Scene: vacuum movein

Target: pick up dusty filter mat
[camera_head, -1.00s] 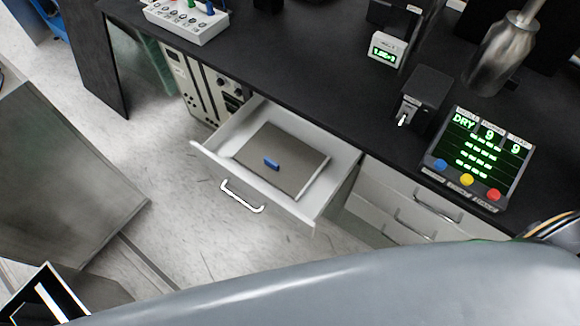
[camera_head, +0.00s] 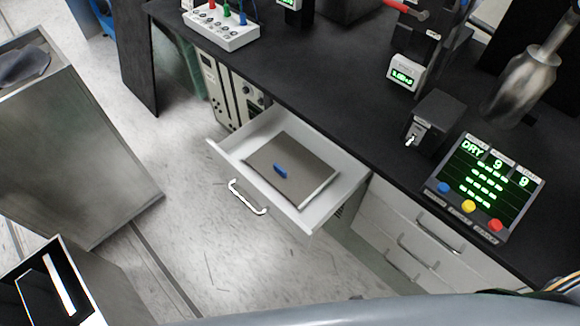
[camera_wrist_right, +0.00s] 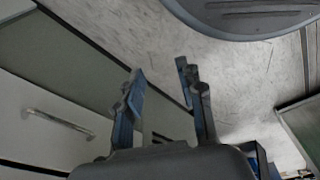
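The filter mat (camera_head: 292,169) is a flat grey-brown panel with a blue tab (camera_head: 280,171) on top. It lies in the open white drawer (camera_head: 228,159) under the black bench. My right gripper (camera_wrist_right: 165,85) shows in the right wrist view with its two blue-grey fingers apart and nothing between them. It is over the floor beside a pale cabinet front, and the mat is not in that view. Neither gripper shows in the head view. A grey curved part of my own body crosses the bottom edge there.
The black bench (camera_head: 340,120) carries a control panel reading DRY (camera_head: 490,185), a small black box (camera_head: 436,122) and a white socket box (camera_head: 220,28). Closed drawers (camera_head: 430,232) are to the right. A grey metal bin (camera_head: 75,150) stands at left. The floor in front of the open drawer is clear.

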